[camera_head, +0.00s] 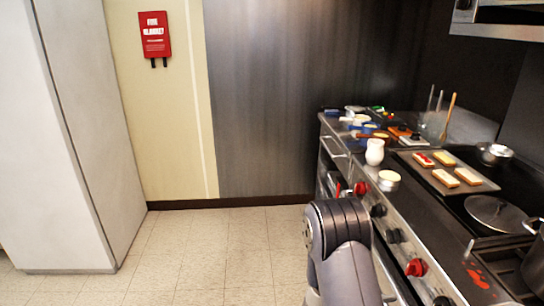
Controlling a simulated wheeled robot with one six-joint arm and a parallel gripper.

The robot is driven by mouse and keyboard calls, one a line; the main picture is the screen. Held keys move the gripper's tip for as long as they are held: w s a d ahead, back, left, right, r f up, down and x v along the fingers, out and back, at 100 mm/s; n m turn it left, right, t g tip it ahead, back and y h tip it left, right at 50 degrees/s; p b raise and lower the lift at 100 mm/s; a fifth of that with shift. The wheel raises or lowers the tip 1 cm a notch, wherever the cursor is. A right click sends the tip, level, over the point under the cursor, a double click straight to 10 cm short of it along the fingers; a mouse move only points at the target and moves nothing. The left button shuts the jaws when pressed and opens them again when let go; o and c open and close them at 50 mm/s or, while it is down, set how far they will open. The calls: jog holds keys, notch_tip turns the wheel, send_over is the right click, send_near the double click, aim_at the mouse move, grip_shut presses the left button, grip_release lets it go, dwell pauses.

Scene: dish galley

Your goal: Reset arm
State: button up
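Part of my own arm (341,250), grey with a dark rounded joint at its top, rises from the bottom edge, right of the middle. It stands in front of the stove's control panel and hides part of it. My gripper does not show in this view, so I cannot see whether it holds anything.
The stove counter (395,215) runs along the right, holding a tray (482,187) of bread pieces, a lidded pan (495,212), a white jar (375,152) and a pot (535,265). A tall white cabinet (70,130) stands left. The tiled floor (225,245) between is clear.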

jog(key=d+p, duration=0.1)
jog(key=d, duration=0.6)
jog(key=d+p, duration=0.1)
jog(key=d, duration=0.3)
jog(key=shift+w+r+p, duration=0.25)
jog(key=shift+w+p, duration=0.1)
jog(key=a+n+p, duration=0.6)
jog(key=a+n, duration=0.1)
jog(key=a, duration=0.4)
jog(key=shift+s+f, duration=0.25)
